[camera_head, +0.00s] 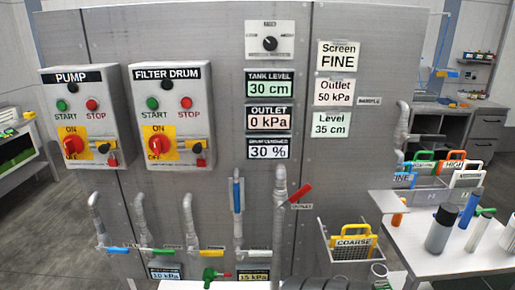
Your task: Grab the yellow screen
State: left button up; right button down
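The yellow screen (352,239) has a yellow frame with a handle and a label reading COARSE. It sits in a wire basket (325,246) on the lower right of the grey panel, left of the white table. Its lower part is behind the basket wires. Neither of my grippers can be made out in the head view. Pale shapes cut off at the bottom edge are too partial to identify.
A white table (420,262) at the right holds a dark grey cylinder (439,230) and other bottles. A rack behind holds blue, green, orange and white-handled screens (466,179). A red-handled valve (300,194) and pipes stick out from the panel (215,190) left of the basket.

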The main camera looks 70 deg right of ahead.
aim_at(352, 247)
jog(key=z, duration=2.95)
jog(key=j, duration=0.5)
jog(key=i, duration=0.05)
